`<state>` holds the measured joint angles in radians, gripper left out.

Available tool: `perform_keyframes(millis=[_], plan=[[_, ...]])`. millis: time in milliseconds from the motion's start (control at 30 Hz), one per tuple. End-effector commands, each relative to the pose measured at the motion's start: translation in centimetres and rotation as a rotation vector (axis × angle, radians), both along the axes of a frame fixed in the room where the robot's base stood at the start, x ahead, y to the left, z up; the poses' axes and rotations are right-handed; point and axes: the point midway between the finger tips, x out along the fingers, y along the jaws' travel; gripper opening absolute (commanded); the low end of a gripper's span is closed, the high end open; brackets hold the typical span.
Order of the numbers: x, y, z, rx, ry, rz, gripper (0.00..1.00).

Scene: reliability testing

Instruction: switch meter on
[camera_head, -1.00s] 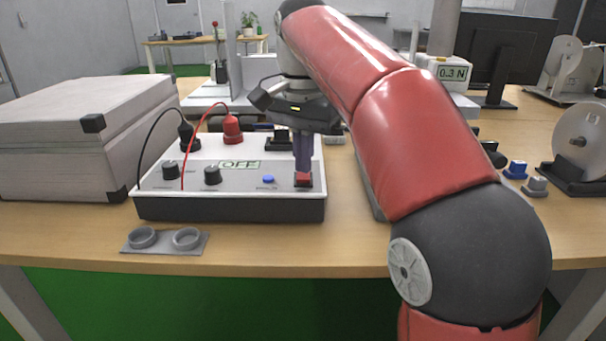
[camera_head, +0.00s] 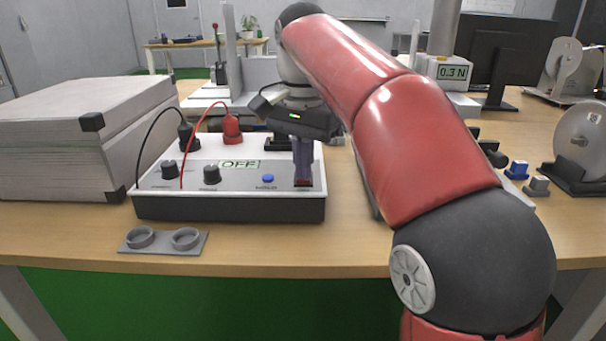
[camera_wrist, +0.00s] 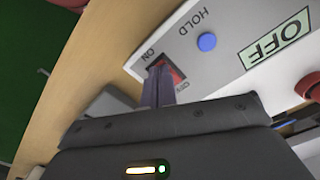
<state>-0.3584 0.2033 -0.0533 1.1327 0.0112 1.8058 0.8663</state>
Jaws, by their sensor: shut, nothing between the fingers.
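The meter (camera_head: 235,205) is a white-topped box with a dark front on the wooden table. Its display (camera_head: 240,163) reads OFF, also in the wrist view (camera_wrist: 275,47). The red power switch (camera_wrist: 168,70) sits near the meter's edge between the ON and OFF labels; in the head view its red (camera_head: 304,182) is mostly hidden by my fingers. My gripper (camera_head: 303,181) is shut and empty, pointing down at the switch. In the wrist view the fingertips (camera_wrist: 160,70) overlap the switch; whether they press on it I cannot tell.
A blue HOLD button (camera_head: 268,178) and black knobs (camera_head: 211,174) are left of the switch. Red (camera_head: 232,130) and black (camera_head: 187,132) plugs with cables stand behind. A large grey case (camera_head: 80,135) is at left. A grey two-ring holder (camera_head: 163,240) lies in front.

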Motion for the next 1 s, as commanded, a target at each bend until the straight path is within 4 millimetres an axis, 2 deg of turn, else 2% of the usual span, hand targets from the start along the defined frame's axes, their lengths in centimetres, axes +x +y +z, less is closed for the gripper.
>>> perform_keyframes(millis=[300,1000], plan=[[0.0,0.0,-0.2,-0.001,0.002,0.0,0.0],[0.1,0.0,4.9,0.0,-0.001,0.0,0.0]])
